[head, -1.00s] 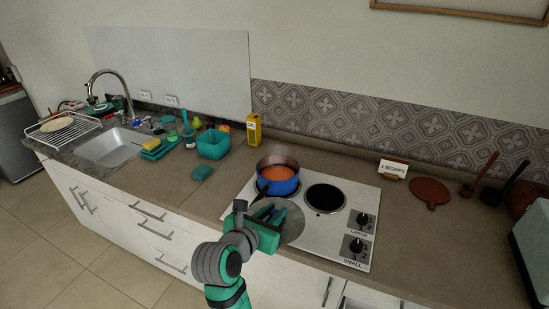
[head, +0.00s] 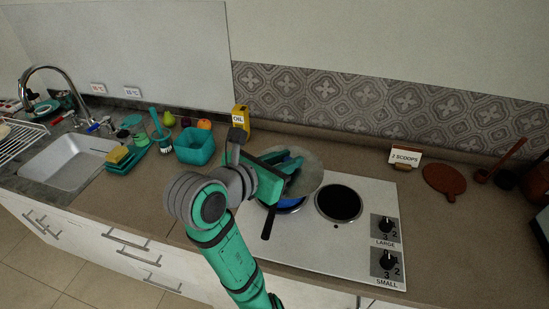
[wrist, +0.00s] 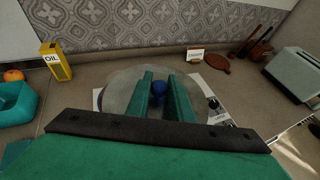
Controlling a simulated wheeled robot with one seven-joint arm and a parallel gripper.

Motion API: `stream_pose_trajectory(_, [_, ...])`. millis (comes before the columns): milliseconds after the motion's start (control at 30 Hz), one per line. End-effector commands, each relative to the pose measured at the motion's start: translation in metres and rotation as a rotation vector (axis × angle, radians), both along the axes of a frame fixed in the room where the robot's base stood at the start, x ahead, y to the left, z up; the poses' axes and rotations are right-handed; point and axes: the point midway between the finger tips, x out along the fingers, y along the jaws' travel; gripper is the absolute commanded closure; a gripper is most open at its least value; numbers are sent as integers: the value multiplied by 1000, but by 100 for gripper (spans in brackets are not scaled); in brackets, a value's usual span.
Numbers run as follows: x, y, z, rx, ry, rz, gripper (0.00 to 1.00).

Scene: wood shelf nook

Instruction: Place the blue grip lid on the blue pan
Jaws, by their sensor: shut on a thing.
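The blue grip lid (head: 312,172) is a round, greyish, see-through disc held above the stove. My gripper (head: 290,170) is shut on its blue grip (wrist: 157,87), which shows between the two green fingers in the wrist view. The blue pan (head: 290,206) sits on the left burner, below and partly hidden by the lid and my gripper. Its black handle (head: 268,224) points toward the front. The lid appears apart from the pan; the exact gap cannot be told. The lid (wrist: 118,92) hides the pan in the wrist view.
The bare right burner (head: 338,202) and the knobs (head: 386,258) are on the right of the white stove. A yellow oil box (head: 241,117) stands behind, left of the lid. A teal bowl (head: 195,147) is farther left. The counter right of the stove is clear at the front.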

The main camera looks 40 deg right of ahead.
Motion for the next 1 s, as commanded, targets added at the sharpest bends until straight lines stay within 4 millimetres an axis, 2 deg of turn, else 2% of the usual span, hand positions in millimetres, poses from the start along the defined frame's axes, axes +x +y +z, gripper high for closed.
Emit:
stream_pose_trajectory(400, [67,-50,-38,2,5,-16,100])
stream_pose_trajectory(600, [93,-61,-71,2,5,-8,100])
stream_pose_trajectory(1000, [113,-70,-97,0,2,-6,100])
